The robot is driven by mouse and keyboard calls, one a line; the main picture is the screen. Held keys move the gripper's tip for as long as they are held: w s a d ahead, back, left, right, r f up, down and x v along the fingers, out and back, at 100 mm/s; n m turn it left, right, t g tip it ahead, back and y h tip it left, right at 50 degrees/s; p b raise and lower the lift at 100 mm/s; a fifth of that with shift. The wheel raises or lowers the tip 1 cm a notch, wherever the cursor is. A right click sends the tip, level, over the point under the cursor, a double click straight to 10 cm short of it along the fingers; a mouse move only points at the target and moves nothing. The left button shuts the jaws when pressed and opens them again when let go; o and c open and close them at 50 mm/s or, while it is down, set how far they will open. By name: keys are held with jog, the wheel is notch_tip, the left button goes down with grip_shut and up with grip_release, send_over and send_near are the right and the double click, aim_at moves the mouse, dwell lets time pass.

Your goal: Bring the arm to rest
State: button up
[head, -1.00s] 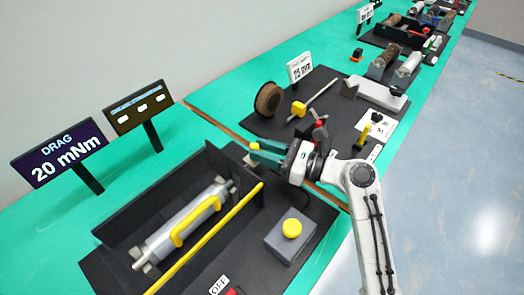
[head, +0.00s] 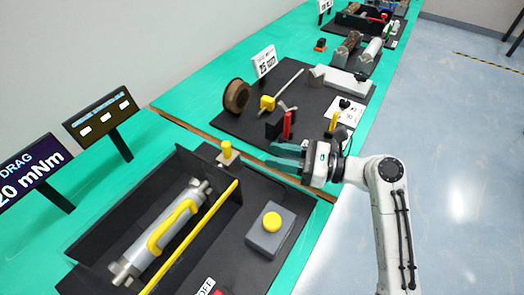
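My gripper (head: 271,155) is at the end of my white arm (head: 384,205), which reaches in from the lower right. The gripper's green fingers point left and show a gap between them, with nothing visible held in it. It hovers above the far right end of the near conveyor station (head: 205,152), just right of a small yellow-topped post (head: 227,151). The gripper looks apart from the post.
The near station holds a silver roller (head: 155,240) with a yellow handle, a yellow rail and a grey box with a yellow button (head: 270,230). Beyond lies a black board (head: 225,118) with a brown roll (head: 236,96) and a red lever (head: 287,124).

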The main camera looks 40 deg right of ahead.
jog(key=shift+s+d, duration=0.25)
jog(key=shift+s, duration=0.1)
dwell(0.3)
